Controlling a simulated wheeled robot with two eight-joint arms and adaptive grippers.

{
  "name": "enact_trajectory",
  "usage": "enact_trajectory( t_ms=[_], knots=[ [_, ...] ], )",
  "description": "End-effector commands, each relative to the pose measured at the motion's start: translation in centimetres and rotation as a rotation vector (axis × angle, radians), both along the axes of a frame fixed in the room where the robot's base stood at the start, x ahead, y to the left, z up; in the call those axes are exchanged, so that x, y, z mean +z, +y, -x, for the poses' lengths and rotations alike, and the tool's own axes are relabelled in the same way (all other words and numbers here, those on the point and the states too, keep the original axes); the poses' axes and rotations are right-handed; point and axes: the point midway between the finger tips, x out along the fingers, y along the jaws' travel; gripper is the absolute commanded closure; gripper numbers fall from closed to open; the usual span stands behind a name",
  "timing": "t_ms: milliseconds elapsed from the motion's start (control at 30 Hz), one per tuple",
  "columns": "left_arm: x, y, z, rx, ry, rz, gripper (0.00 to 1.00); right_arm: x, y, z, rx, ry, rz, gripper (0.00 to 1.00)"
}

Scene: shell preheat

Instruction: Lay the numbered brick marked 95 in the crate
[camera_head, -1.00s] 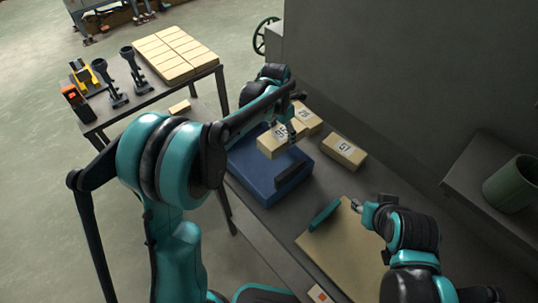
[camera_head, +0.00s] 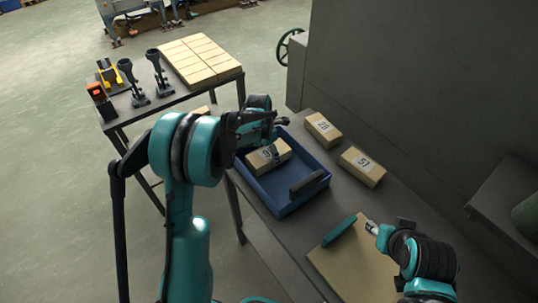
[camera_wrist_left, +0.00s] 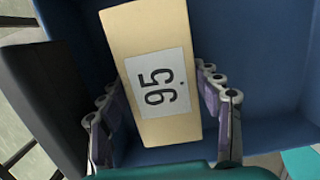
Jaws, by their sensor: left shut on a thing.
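The tan brick marked 95 (camera_head: 262,160) is inside the walls of the blue crate (camera_head: 278,205), toward its far left part. My left gripper (camera_head: 274,154) is shut on this brick from above. In the left wrist view the brick (camera_wrist_left: 150,55) lies between the two fingers, its 95 label facing the camera, with blue crate surfaces around it. Whether its underside touches the crate floor is hidden. My right gripper (camera_head: 371,228) is low at the right, near a teal bar on a tan board; its finger opening is too small to judge.
Two more numbered bricks (camera_head: 323,129) (camera_head: 362,166) lie on the dark bench right of the crate. The tan board (camera_head: 350,268) with the teal bar (camera_head: 340,232) lies in front. A side table (camera_head: 150,113) holds tan blocks and dark tools. A grey wall stands behind.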

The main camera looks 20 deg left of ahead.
Motion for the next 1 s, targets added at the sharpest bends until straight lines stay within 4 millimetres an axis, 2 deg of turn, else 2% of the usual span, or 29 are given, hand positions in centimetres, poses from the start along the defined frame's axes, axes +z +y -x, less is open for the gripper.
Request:
enact_trajectory(
  t_ms=[367, 400, 767, 867, 1000],
  knots=[
    [-0.6, 0.0, 0.0, 0.000, 0.000, 0.000, 0.79, -0.4, 0.0, 0.0, 0.000, 0.000, 0.000, 0.60],
    [-0.5, 0.0, 0.0, 0.000, 0.000, 0.000, 0.27, -0.3, 0.0, 0.0, 0.000, 0.000, 0.000, 0.60],
    [-0.1, 0.0, 0.0, 0.000, 0.000, 0.000, 0.27, 0.0, 0.0, 0.0, 0.000, 0.000, 0.000, 0.60],
    [1.0, 0.1, 0.1, 0.001, 0.000, 0.000, 0.27, 0.3, 0.0, 0.0, 0.000, 0.000, 0.000, 0.60],
    [3.8, 0.4, 0.5, 0.001, 0.000, 0.000, 0.27, 0.9, 0.0, 0.0, 0.000, 0.000, 0.000, 0.60]
  ],
)
